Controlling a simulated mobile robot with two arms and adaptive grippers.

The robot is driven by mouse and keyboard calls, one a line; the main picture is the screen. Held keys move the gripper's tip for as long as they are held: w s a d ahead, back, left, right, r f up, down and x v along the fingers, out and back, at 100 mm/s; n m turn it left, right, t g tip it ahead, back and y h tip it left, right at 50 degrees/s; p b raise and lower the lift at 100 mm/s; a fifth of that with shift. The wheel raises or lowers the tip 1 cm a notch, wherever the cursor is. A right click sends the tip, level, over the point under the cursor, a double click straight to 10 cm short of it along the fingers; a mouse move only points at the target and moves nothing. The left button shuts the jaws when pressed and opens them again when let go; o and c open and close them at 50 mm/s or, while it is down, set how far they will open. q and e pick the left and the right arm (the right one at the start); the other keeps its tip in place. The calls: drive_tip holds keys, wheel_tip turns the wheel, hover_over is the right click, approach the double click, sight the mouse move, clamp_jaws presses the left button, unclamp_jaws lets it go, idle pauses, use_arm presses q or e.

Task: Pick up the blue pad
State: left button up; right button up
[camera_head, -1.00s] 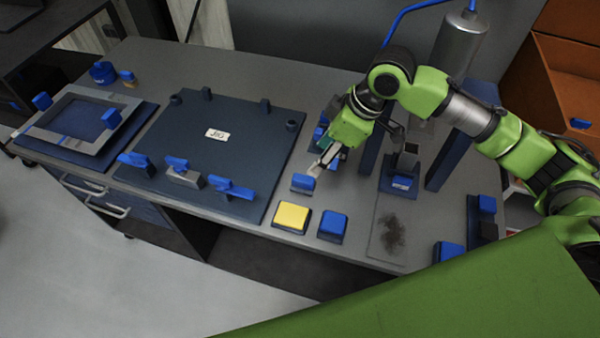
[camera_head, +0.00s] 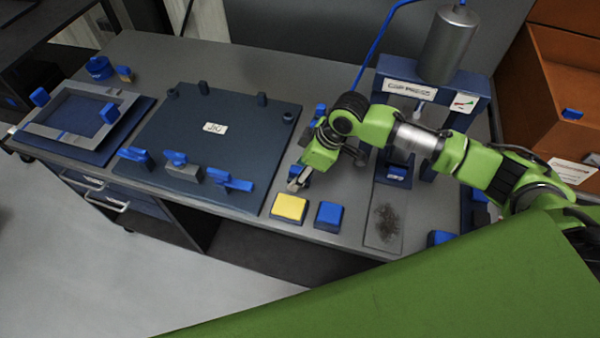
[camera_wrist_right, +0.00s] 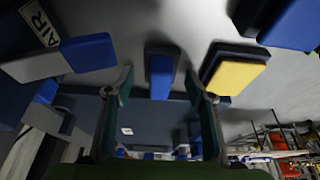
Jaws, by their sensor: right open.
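A small blue pad on a dark base (camera_wrist_right: 161,75) lies between my right fingers in the right wrist view; in the head view my gripper mostly hides it. A larger blue pad (camera_head: 329,214) sits on a dark base near the bench's front edge, right of a yellow pad (camera_head: 289,207). In the wrist view the yellow pad (camera_wrist_right: 236,76) is right of the fingers and a blue pad (camera_wrist_right: 293,24) is at the upper right. My right gripper (camera_head: 297,183) is open and empty, pointing down just behind the yellow pad. My left gripper is not in view.
A dark jig plate (camera_head: 225,135) with blue clamps lies to the left on the bench. A press (camera_head: 430,80) stands behind my right arm. A block labelled AIR (camera_wrist_right: 40,25) is left of the fingers. An orange bin (camera_head: 560,90) is at right.

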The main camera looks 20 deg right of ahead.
drive_tip(key=shift+c, duration=1.4)
drive_tip(key=c, duration=0.9)
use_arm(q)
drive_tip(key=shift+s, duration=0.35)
use_arm(e)
drive_tip(key=shift+r, duration=0.1)
drive_tip(key=shift+r+b, duration=0.3)
drive_tip(key=shift+r, duration=0.35)
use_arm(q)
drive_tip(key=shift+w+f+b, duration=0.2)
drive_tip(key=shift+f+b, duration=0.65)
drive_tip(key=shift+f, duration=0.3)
use_arm(e)
drive_tip(key=s+a+r, duration=0.9)
drive_tip(key=a+r, duration=0.1)
drive_tip(key=r, duration=0.1)
drive_tip(key=shift+s+a+r, duration=0.15)
drive_tip(key=shift+s+r, duration=0.15)
